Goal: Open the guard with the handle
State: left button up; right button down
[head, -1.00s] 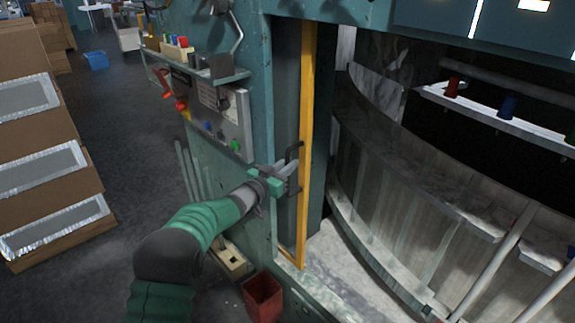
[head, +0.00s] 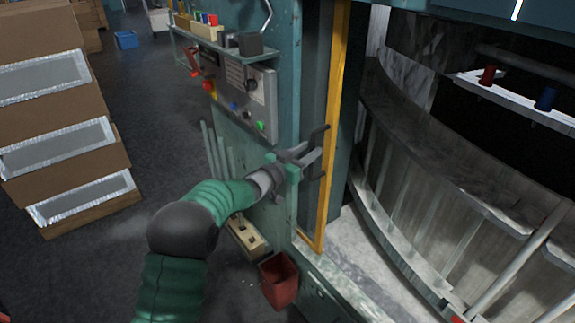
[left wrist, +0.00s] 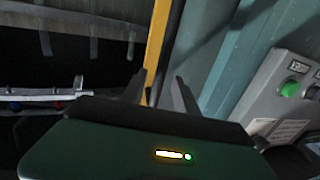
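The guard shows in the head view as a tall yellow-edged panel (head: 333,125) at the left side of the machine opening. A dark bracket-shaped handle (head: 321,136) is on it. My left gripper (head: 313,154) is at the handle, with its grey fingers reaching to it; whether they touch it I cannot tell. In the left wrist view my two dark fingers (left wrist: 160,92) stand apart, with the yellow edge (left wrist: 156,45) seen beyond and between them. The handle is not clear there. My right gripper is not in view.
Right of the guard the opening shows a curved, ribbed grey wall (head: 430,190). A control panel (head: 243,100) is left of the guard. A red bin (head: 279,280) hangs below my left gripper. Stacked boxes (head: 60,130) stand at the left, with clear floor (head: 150,110) between.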

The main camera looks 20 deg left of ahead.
pick_arm(q)
jog(key=b+v, duration=0.3)
jog(key=v, duration=1.2)
jog(key=shift+a, duration=0.2)
jog(key=shift+w, duration=0.1)
jog(key=s+a+f+n+g+y, duration=0.1)
jog(key=s+f+n+g+y, duration=0.4)
jog(key=s+f+y, duration=0.6)
jog(key=s+d+f+g+h, duration=0.1)
jog(key=s+f+g, duration=0.3)
jog(key=s, duration=0.5)
jog(key=s+d+f+g+h, duration=0.2)
jog(key=s+d+f+g, duration=0.1)
jog(key=s+f, duration=0.4)
jog(key=s+g, duration=0.1)
jog(key=s, duration=0.2)
jog(key=shift+s+d+g, duration=0.25)
jog(key=shift+d+g, duration=0.05)
jog(key=shift+g, duration=0.1)
jog(key=shift+d+f, duration=0.1)
